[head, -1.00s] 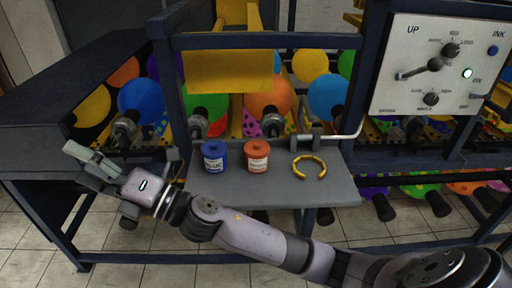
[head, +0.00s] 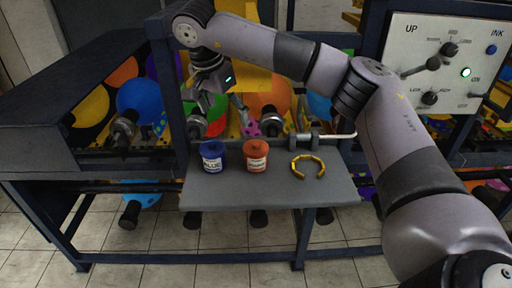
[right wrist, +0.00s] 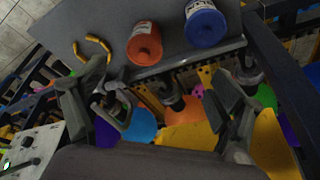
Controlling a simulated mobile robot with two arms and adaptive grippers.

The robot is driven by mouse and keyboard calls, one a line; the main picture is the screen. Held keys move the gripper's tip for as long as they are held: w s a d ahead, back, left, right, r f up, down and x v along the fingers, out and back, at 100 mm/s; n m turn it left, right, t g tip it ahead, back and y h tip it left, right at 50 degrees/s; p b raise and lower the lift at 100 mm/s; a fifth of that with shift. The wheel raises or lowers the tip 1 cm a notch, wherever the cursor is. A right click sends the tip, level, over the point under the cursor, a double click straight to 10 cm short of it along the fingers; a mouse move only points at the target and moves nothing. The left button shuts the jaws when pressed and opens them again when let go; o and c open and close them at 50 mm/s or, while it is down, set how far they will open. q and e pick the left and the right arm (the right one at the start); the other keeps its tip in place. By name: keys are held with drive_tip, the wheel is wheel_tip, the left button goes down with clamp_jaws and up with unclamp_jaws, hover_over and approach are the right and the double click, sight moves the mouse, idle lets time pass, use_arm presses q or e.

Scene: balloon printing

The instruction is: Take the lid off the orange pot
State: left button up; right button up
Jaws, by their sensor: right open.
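The orange pot (head: 256,160) stands upright on the grey shelf (head: 270,192), with its orange knobbed lid (head: 256,145) on top. It also shows in the right wrist view (right wrist: 144,46). The blue pot (head: 213,160) stands just left of it in the head view, also with its lid on. My right gripper (head: 222,110) is open and empty, pointing down above and behind the pots, apart from both. In the right wrist view its two fingers (right wrist: 165,75) are spread wide, with the pots beyond them. My left gripper is not in view.
A yellow ring-shaped tool (head: 308,166) lies on the shelf right of the orange pot. The balloon machine's blue frame, balloons and dark rollers are close behind the shelf. A white control panel (head: 452,65) is at the right. The shelf's front is clear.

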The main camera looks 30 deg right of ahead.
drive_tip(key=d+r+h, duration=0.1)
drive_tip(key=d+r, duration=0.1)
drive_tip(key=d, duration=0.1)
hover_over(256, 144)
drive_tip(key=s+a, duration=0.1)
drive_tip(key=a, duration=0.2)
drive_tip(key=f, duration=1)
drive_tip(key=shift+d+f, duration=0.1)
drive_tip(key=shift+d, duration=0.15)
drive_tip(key=shift+w+d+f+p, duration=0.1)
drive_tip(key=shift+f+p, duration=0.2)
drive_tip(key=shift+d+f+p, duration=0.25)
drive_tip(key=shift+f+p, duration=0.3)
drive_tip(key=p+x, duration=0.1)
drive_tip(key=x, duration=0.2)
drive_tip(key=shift+w+f, duration=0.2)
drive_tip(key=shift+f, duration=0.05)
drive_tip(key=shift+d+f, duration=0.15)
drive_tip(key=shift+f, duration=0.1)
drive_tip(key=shift+c, duration=0.4)
drive_tip(key=c, duration=0.8)
